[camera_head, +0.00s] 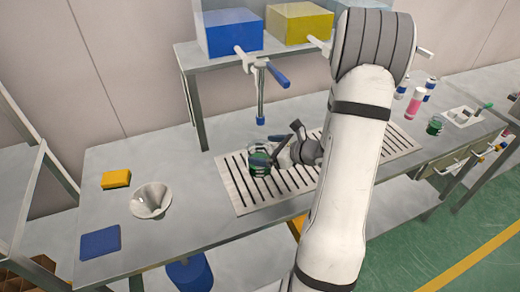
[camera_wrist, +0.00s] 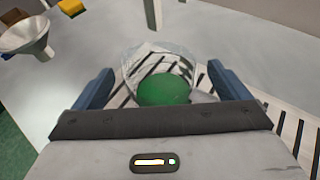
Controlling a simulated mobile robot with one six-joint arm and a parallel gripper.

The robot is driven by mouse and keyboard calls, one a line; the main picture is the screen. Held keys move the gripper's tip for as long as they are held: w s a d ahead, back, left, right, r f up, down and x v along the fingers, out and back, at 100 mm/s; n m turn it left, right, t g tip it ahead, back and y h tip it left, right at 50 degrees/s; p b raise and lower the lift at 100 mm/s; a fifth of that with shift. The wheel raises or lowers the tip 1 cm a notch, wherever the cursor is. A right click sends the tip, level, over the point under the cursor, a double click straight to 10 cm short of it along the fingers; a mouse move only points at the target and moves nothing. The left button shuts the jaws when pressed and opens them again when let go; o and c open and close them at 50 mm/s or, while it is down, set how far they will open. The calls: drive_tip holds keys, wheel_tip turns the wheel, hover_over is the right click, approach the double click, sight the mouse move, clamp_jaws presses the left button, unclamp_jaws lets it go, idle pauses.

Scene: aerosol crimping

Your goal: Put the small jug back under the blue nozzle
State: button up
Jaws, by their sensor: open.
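The small jug (camera_head: 260,164) is clear with green contents and stands upright on the slotted drain grate, near the blue nozzle. It also shows in the wrist view (camera_wrist: 160,80), between the fingers. The blue nozzle (camera_head: 260,107) hangs from a tap under the blue tank, above the grate and close over the jug's place. My gripper (camera_head: 270,155) is at the jug from the right, with its fingers open on either side of it. In the wrist view my gripper (camera_wrist: 165,90) shows a gap between each finger and the jug.
The slotted grate (camera_head: 240,187) runs along the bench. A white funnel (camera_head: 150,200), a yellow sponge (camera_head: 116,179) and a blue cloth (camera_head: 100,242) lie to the left. Another green-filled beaker (camera_head: 435,126) and pink bottle (camera_head: 414,103) stand right. Blue (camera_head: 234,33) and yellow (camera_head: 299,23) tanks sit on the shelf.

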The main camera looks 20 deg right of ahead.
drive_tip(key=v, duration=0.8)
drive_tip(key=s+a+r+n+g, duration=0.2)
drive_tip(key=s+a+n+g, duration=0.2)
drive_tip(key=a+n, duration=0.3)
drive_tip(key=s+a+r+n+g, duration=0.3)
drive_tip(key=a+n+g, duration=0.1)
drive_tip(key=a+n, duration=0.35)
drive_tip(key=s+a+r+n+h, duration=0.1)
drive_tip(key=s+r+n+h, duration=0.5)
drive_tip(key=n, duration=0.8)
drive_tip(key=shift+s+t+h+b, duration=0.3)
drive_tip(key=shift+s+h+b, duration=0.1)
drive_tip(key=shift+s+h, duration=0.55)
